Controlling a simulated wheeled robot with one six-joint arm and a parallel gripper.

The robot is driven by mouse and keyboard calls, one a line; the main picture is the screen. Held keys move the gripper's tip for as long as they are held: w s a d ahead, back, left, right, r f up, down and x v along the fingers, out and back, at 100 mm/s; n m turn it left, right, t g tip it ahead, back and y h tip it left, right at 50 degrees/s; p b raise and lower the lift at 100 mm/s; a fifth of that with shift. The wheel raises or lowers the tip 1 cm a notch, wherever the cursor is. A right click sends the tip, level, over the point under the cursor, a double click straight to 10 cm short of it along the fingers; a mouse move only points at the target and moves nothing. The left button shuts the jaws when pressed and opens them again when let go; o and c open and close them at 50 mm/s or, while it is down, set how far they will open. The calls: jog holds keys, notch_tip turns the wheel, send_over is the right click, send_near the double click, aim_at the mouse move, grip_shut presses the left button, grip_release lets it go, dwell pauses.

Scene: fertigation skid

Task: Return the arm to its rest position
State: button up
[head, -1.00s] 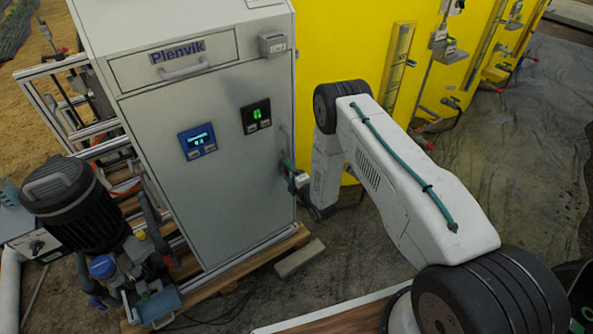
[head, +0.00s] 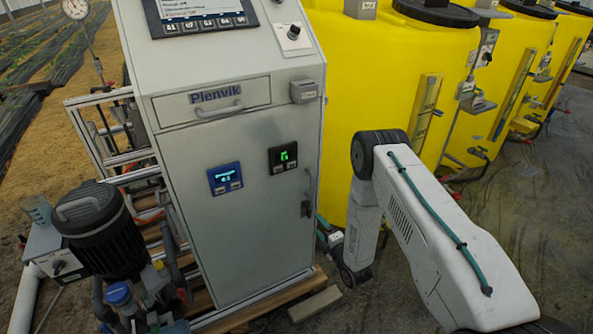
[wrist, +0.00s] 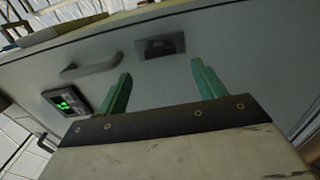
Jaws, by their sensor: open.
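My arm (head: 440,225) reaches from the lower right, bent, with its wrist low beside the right edge of a grey Plenvik cabinet (head: 255,240). My gripper (wrist: 163,85) shows in the wrist view with two green fingers spread apart and nothing between them. In the head view only a little of the gripper shows, just right of the cabinet's door edge. The door handle (head: 309,190) is apart from it, and the door looks shut.
Yellow tanks (head: 400,80) stand behind my arm. A black pump (head: 100,230) is left of the cabinet. A loose block (head: 315,304) lies on the ground near the pallet. Open ground lies at the right.

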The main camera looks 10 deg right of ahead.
jog(key=s+d+f+m+g+h, duration=0.25)
jog(key=s+f+m+g, duration=0.3)
jog(key=f+g, duration=0.3)
jog(key=s+d+r+m+g+h, duration=0.1)
jog(key=s+r+m+g, duration=0.3)
jog(key=r, duration=0.7)
jog(key=s+d+r+m+g+h, duration=0.15)
jog(key=s+r+m, duration=0.3)
jog(key=r, duration=0.65)
jog(key=s+d+r+m+g+h, duration=0.15)
jog(key=s+r+m+g, duration=0.3)
jog(key=r, duration=0.65)
jog(key=s+a+r+m+t, duration=0.2)
jog(key=s+r+m, duration=0.1)
jog(key=s+r, duration=2)
jog(key=shift+s+r+y, duration=0.2)
jog(key=shift+r+y, duration=0.25)
jog(key=shift+r, duration=0.7)
